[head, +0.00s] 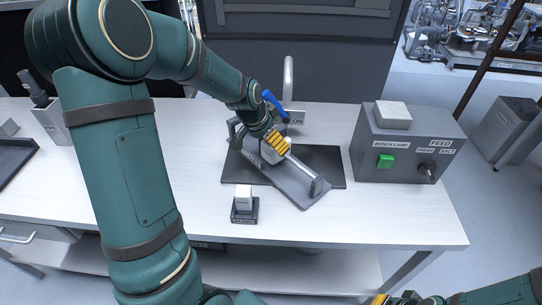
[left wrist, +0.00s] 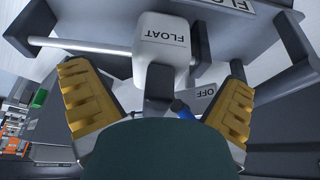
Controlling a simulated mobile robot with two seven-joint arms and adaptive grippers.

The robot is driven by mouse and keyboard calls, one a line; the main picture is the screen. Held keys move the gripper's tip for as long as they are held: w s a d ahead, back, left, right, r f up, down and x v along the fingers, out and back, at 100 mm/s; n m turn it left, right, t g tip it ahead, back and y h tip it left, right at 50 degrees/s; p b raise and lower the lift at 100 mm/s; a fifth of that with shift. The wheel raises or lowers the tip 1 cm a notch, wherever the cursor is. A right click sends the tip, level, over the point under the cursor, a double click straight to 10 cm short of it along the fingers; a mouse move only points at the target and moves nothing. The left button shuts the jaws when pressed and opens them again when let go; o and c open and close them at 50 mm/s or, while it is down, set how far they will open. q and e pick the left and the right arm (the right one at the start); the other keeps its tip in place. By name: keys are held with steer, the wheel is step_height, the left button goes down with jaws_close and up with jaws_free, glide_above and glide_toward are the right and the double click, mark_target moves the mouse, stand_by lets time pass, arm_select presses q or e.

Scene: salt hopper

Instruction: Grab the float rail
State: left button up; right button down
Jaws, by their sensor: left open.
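The float rail (head: 301,168) is a thin pale rod on a grey slanted stand over a black mat in the head view. In the left wrist view the rod (left wrist: 85,45) runs to a white block labelled FLOAT (left wrist: 165,35), with a dark stem below it. My left gripper (head: 278,141) is at the stand, partly covering the block. In the left wrist view its yellow fingers (left wrist: 157,88) are apart, on either side of the dark stem, with visible gaps. My right gripper (head: 380,299) barely shows at the bottom edge; its jaws are cut off.
A blue lever (head: 275,104) and an ON label (head: 297,121) are just behind the left gripper. A grey control box (head: 408,145) with a green button stands at right. A small white block on a dark base (head: 243,200) stands in front. The table's front right is clear.

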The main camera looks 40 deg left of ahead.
arm_select(q)
steer(key=shift+x, duration=1.05)
steer(key=shift+r, duration=0.1)
steer(key=c, duration=1.4)
steer(key=shift+r, duration=0.15)
